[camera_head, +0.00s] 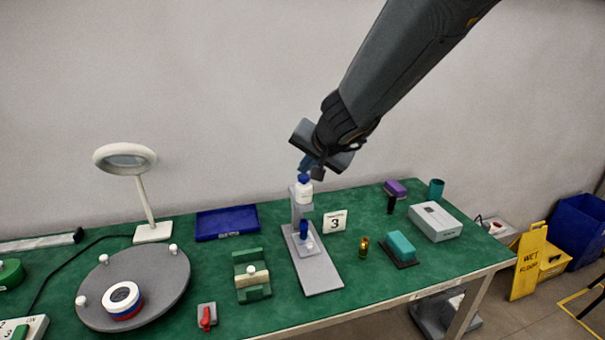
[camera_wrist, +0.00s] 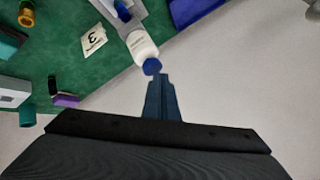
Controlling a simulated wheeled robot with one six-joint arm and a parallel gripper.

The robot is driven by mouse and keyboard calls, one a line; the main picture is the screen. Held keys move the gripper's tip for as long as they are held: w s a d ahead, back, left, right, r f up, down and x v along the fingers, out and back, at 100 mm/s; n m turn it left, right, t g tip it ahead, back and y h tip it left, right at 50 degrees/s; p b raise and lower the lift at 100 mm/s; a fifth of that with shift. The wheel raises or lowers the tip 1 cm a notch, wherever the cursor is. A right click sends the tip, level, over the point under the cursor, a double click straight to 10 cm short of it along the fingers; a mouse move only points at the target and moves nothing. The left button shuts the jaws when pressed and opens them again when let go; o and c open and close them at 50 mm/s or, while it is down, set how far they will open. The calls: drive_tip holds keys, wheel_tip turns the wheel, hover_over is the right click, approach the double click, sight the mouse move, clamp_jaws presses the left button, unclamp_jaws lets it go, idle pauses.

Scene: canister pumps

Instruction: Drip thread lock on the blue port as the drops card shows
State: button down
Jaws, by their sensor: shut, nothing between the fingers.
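A white bottle with a blue cap (camera_head: 304,190) stands upright at the top of a grey dispensing stand (camera_head: 318,272). It also shows in the wrist view (camera_wrist: 143,46). My gripper (camera_head: 306,170) is shut and empty, with its fingertips right at the blue cap; I cannot tell whether they touch it. The fingertips also show in the wrist view (camera_wrist: 159,78). A small blue cylinder, seemingly the blue port (camera_head: 304,229), sits on the stand below the bottle. The drops card (camera_head: 335,222) reads 3 and stands just right of the stand; it also shows in the wrist view (camera_wrist: 94,40).
Left are a green fixture block (camera_head: 252,290), a red-handled switch (camera_head: 207,317), a round grey disc (camera_head: 160,275), a lamp (camera_head: 152,232) and a blue tray (camera_head: 227,223). Right are a brass fitting (camera_head: 363,247), a teal block (camera_head: 401,245) and a grey box (camera_head: 435,222).

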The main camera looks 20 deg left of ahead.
sight(306, 178)
drive_tip(key=shift+r+p, duration=0.7)
drive_tip(key=shift+r, duration=0.1)
wheel_tip(306, 178, up, 5)
drive_tip(key=p, duration=0.5)
idle(2.3)
drive_tip(key=s+d+f+n+g+h, duration=0.1)
drive_tip(key=s+d+f, duration=0.3)
drive_tip(key=d, duration=0.6)
drive_tip(key=s+d+f+g+h, duration=0.1)
drive_tip(key=s+d+f+g, duration=0.2)
drive_tip(key=d, duration=0.6)
drive_tip(key=s+d+f+g+h, duration=0.1)
drive_tip(key=s+d+f, duration=0.2)
drive_tip(key=s+d, duration=0.5)
drive_tip(key=s+d+f+g+h+b, duration=0.1)
drive_tip(key=s+d+f+h, duration=0.1)
drive_tip(key=s+d, duration=0.7)
drive_tip(key=shift+d+f+n+h, duration=0.3)
drive_tip(key=shift+d+f, duration=0.15)
drive_tip(key=shift+f, duration=0.2)
